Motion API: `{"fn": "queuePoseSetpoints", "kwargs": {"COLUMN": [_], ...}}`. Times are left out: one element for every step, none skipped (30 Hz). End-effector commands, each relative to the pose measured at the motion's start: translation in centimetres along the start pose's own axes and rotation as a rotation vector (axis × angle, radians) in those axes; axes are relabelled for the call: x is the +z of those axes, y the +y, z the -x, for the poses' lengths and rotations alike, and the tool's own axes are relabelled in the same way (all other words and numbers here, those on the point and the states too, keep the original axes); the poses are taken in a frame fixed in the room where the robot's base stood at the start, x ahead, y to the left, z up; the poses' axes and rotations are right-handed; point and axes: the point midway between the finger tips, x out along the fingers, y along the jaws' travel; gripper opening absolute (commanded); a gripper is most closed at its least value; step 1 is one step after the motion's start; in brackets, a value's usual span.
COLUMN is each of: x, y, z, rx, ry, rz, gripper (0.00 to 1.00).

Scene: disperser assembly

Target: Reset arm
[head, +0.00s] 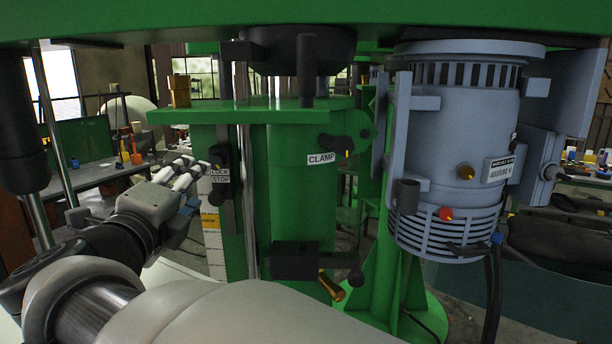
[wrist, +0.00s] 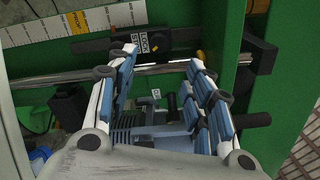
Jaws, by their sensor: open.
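My gripper (head: 186,176) is open at the left of the green disperser stand (head: 300,190), close to the dark lock-stop block (head: 219,158). In the wrist view my gripper (wrist: 163,62) has its two blue-padded fingers spread, with nothing held between them. The block with its label (wrist: 153,41) lies beyond the fingertips there, beside a shiny metal rod (wrist: 60,80). I cannot tell whether a fingertip touches the block. My arm reaches across the lower left of the head view and hides part of the stand's base.
A grey-blue motor (head: 455,150) stands on the right with cables below it. A clamp lever (head: 336,143) and a lower black block with a brass-coloured handle (head: 331,287) project from the stand. A green beam (head: 200,20) spans the top. A cluttered bench (head: 95,172) stands behind at left.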

Motion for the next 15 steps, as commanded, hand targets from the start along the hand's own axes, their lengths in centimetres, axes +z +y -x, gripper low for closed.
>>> {"fn": "queuePoseSetpoints", "kwargs": {"x": [0.0,0.0,0.0,0.0,0.0,0.0,-0.1,-0.1,-0.4,-0.6,-0.9,-1.4,-1.9,-2.5,-3.5], "y": [0.0,0.0,0.0,0.0,0.0,0.0,-0.1,-0.3,-0.6,-1.0,-1.6,-2.3,-2.9,-3.4,-4.0], "z": [0.0,0.0,0.0,0.0,0.0,0.0,-0.1,-0.2,-0.4,-0.7,-1.0,-1.4,-1.7,-1.9,-2.0], "rx": [0.0,0.0,0.0,0.0,0.0,0.0,0.0,0.0,-0.001,-0.002,-0.003,-0.003,-0.002,0.001,0.008], "ry": [0.0,0.0,0.0,0.0,0.0,0.0,-0.003,-0.008,-0.021,-0.036,-0.057,-0.09,-0.121,-0.155,-0.203], "rz": [0.0,0.0,0.0,0.0,0.0,0.0,0.003,0.009,0.023,0.04,0.064,0.109,0.152,0.202,0.282], "gripper": [0.47,0.47,0.47,0.47,0.47,0.47,0.47,0.47,0.47,0.47,0.47,0.47,0.47,0.47,0.47]}}
